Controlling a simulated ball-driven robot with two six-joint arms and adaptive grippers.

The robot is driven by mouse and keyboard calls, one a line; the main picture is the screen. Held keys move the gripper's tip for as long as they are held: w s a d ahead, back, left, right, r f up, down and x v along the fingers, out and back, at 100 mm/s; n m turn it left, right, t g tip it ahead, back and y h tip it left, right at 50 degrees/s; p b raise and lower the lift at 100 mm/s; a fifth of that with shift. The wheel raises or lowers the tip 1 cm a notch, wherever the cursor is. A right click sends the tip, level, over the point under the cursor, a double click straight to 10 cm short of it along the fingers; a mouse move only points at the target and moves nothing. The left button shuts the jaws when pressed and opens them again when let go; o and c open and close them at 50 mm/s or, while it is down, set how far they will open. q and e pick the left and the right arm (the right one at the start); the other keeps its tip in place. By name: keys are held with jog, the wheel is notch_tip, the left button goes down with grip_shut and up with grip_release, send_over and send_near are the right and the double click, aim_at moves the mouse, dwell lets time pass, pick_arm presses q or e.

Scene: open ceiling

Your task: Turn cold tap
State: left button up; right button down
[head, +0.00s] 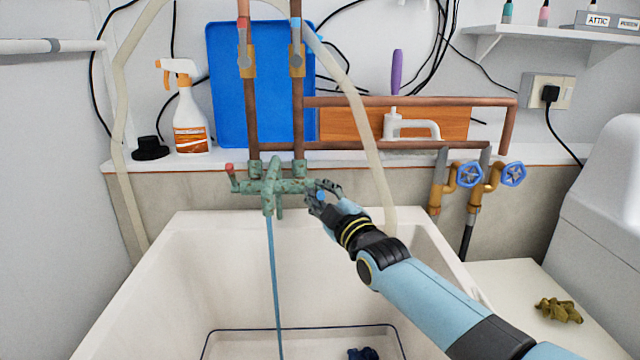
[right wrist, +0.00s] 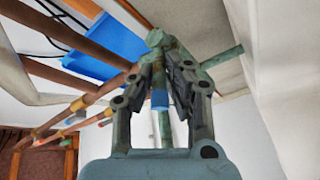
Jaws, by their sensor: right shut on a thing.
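A green, weathered tap (head: 270,186) is mounted on copper pipes above the sink. A red-tipped handle (head: 230,172) is on its left end, and a blue-tipped cold handle (head: 320,196) is on its right end. A blue stream of water (head: 274,270) runs from the spout. My right gripper (head: 322,190) is shut on the cold handle at the tap's right end. In the right wrist view the blue tip (right wrist: 159,100) shows between the two fingers, with the green tap body (right wrist: 163,42) beyond. My left gripper is not in view.
The white sink (head: 180,290) lies below, with a dark blue cloth (head: 362,353) in it. A pale hose (head: 365,120) hangs close behind my right gripper. Two blue valve wheels (head: 512,174) are at the right. A spray bottle (head: 188,115) stands on the ledge.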

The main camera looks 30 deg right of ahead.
notch_tip(320, 180, up, 2)
jog(key=m+g+p, duration=0.1)
jog(key=g+p, duration=0.1)
jog(key=p, duration=0.3)
jog(key=shift+w+d, duration=0.15)
jog(key=shift+g+p, duration=0.35)
jog(key=shift+g, duration=0.15)
jog(key=g+p, duration=0.1)
jog(key=p, duration=0.1)
jog(key=r+m+g+p, duration=0.1)
jog(key=w+g+p, duration=0.1)
jog(key=g+p, duration=0.1)
jog(key=shift+d+r+m+y+p, duration=0.25)
jog(key=shift+m+y+p, duration=0.05)
jog(key=shift+m, duration=0.1)
jog(key=shift+w+d+m+g+y+p, duration=0.25)
jog(key=shift+w+g+y+p, duration=0.2)
jog(key=shift+g+p, duration=0.6)
jog(key=c, duration=1.3)
grip_release()
jog(key=shift+c, duration=0.2)
jog(key=a+v, duration=0.1)
jog(key=v, duration=1.1)
jog(key=shift+d, duration=0.45)
